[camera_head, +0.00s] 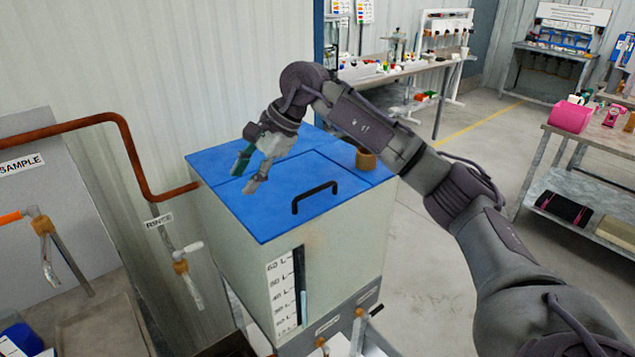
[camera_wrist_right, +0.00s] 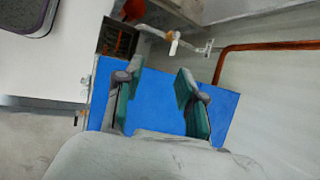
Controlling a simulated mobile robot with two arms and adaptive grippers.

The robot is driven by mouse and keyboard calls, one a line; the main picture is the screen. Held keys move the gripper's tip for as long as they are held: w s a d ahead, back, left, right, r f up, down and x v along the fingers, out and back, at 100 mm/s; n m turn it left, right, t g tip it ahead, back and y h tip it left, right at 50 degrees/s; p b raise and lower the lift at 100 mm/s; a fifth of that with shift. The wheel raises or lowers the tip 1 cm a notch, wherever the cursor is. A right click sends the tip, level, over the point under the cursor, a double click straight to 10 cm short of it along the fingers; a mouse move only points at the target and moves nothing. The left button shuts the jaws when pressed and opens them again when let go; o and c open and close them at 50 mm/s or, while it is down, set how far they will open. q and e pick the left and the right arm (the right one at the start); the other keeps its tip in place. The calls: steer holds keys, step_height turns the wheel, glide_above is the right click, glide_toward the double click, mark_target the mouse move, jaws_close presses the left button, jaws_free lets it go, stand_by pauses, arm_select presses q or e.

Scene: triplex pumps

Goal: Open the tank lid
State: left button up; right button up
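The tank (camera_head: 340,240) is a pale box with a level scale on its front. Its blue lid (camera_head: 265,205) lies flat and closed on top, with a black bar handle (camera_head: 315,197) near the front edge. My right gripper (camera_head: 246,178) is above the left part of the blue top, left of and apart from the handle. Its fingers are spread and empty. In the right wrist view the two green-padded fingers (camera_wrist_right: 158,103) stand apart over the blue lid (camera_wrist_right: 152,98); the handle is not visible there. My left gripper is not in view.
A copper pipe (camera_head: 130,150) runs along the wall to the tank's left side, with a rinse tap (camera_head: 182,262) below. A brown fitting (camera_head: 365,158) stands on the tank's top right. Shelves and benches (camera_head: 590,150) stand farther right, with open floor between.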

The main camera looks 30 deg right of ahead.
steer(key=s+d+r+g+h, duration=0.1)
steer(key=s+d+r+h, duration=0.15)
steer(key=d, duration=0.55)
steer(key=s+d+r+h, duration=0.1)
steer(key=d+r+h, duration=0.25)
steer(key=d, duration=0.45)
steer(key=m+p, duration=0.1)
steer(key=p, duration=0.2)
glide_toward(318, 189)
steer(key=x, duration=0.8)
steer(key=shift+w, duration=0.2)
steer(key=shift+c, duration=0.2)
jaws_close()
